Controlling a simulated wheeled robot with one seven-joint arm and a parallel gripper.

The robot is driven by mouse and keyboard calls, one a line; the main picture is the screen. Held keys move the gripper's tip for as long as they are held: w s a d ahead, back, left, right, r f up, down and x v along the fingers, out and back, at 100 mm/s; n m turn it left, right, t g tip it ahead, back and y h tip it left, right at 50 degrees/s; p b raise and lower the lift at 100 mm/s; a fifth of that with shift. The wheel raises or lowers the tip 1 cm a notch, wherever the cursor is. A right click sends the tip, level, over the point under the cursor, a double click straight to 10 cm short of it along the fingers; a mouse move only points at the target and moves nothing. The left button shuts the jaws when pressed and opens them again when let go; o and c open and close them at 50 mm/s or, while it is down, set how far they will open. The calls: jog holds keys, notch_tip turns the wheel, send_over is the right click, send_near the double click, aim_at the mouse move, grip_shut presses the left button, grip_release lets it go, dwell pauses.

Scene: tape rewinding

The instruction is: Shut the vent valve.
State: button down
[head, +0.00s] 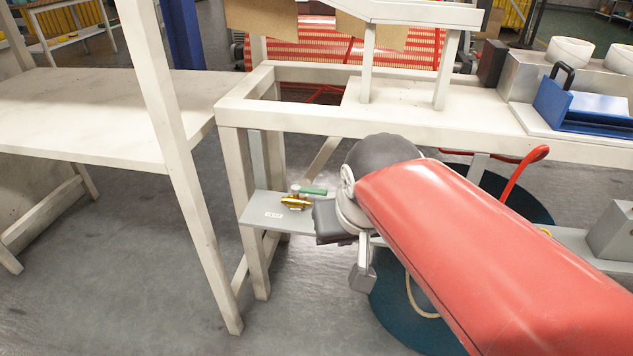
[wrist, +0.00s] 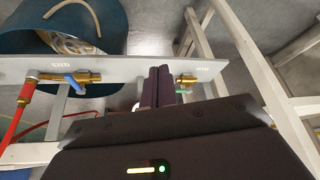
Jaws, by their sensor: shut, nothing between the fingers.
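A brass valve (head: 295,202) with a green handle (head: 313,191) sits on a grey shelf plate (head: 258,207), beside a small white label too small to read. In the wrist view this brass valve (wrist: 187,80) is just right of my gripper (wrist: 160,70), whose two dark fingers are shut and empty. The fingers hide much of the green handle, so its exact angle and any contact are unclear. A second brass valve (wrist: 80,77) with a blue handle (wrist: 75,84) and a red hose is on the plate's left. I cannot read which label names the vent.
A white frame post (head: 190,190) stands left of the shelf plate in the head view, with a workbench beam (head: 390,128) above it. A red hose (wrist: 17,118) joins the left valve. A blue round tub (wrist: 20,38) stands below on the floor.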

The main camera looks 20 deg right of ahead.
jog(key=w+r+m+g, duration=0.1)
jog(key=w+r+m, duration=0.15)
jog(key=w, duration=0.75)
jog(key=m+h, duration=0.1)
jog(key=m, duration=0.1)
send_over(309, 191)
jog(key=s+d, duration=0.1)
jog(key=s, duration=0.1)
jog(key=shift+r+g, duration=0.25)
jog(key=shift+g, duration=0.15)
jog(key=b+x, duration=0.1)
jog(key=x, duration=0.9)
jog(key=shift+d, duration=0.2)
